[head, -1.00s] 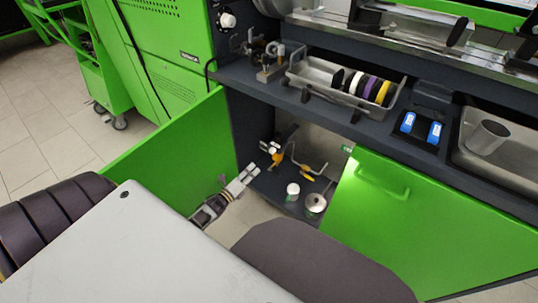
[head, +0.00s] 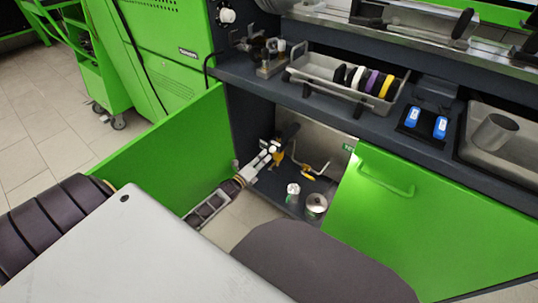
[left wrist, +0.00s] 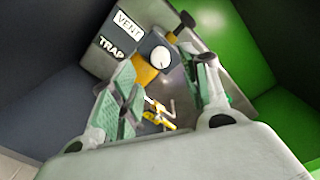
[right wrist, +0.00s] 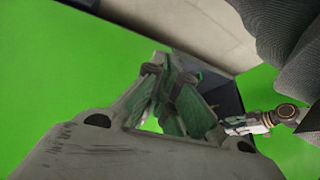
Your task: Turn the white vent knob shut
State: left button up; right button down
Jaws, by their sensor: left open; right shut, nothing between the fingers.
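The white vent knob (left wrist: 161,57) shows in the left wrist view, on a grey block beside a label reading VENT, with a TRAP label below it. A yellow fitting (left wrist: 143,72) sits under the block. My left gripper (left wrist: 166,72) is open, with its fingers on either side of the view of the knob; I cannot tell whether they touch it. In the head view the left gripper (head: 264,160) reaches into the open cabinet and partly covers the vent valve. My right gripper (right wrist: 160,75) is shut and empty, in front of a green panel; the head view does not show it.
A yellow-handled valve (head: 309,169), a white-topped container (head: 293,189) and a metal can (head: 316,206) are inside the cabinet. Green doors stand at left (head: 170,160) and right (head: 430,220) of the opening. The bench edge (head: 330,118) overhangs it.

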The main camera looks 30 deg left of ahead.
aim_at(271, 151)
pick_arm(q)
jog(key=shift+w+d+b, duration=0.1)
jog(key=shift+w+b, duration=0.3)
jog(key=shift+w, duration=0.85)
jog(key=shift+w+d+b, duration=0.1)
jog(key=shift+w+b, duration=0.3)
jog(key=shift+w, duration=1.05)
pick_arm(e)
jog(key=shift+t+y, duration=0.3)
jog(key=shift+t, duration=0.1)
jog(key=f, duration=0.4)
jog(key=shift+s+a+f, duration=0.1)
jog(key=shift+a+f, duration=0.1)
jog(key=shift+a, duration=0.15)
jog(key=shift+s, duration=0.1)
pick_arm(q)
jog(key=shift+c, duration=0.4)
jog(key=c, duration=0.9)
grip_shut()
pick_arm(e)
jog(key=shift+w+r, duration=0.15)
jog(key=shift+w, duration=0.05)
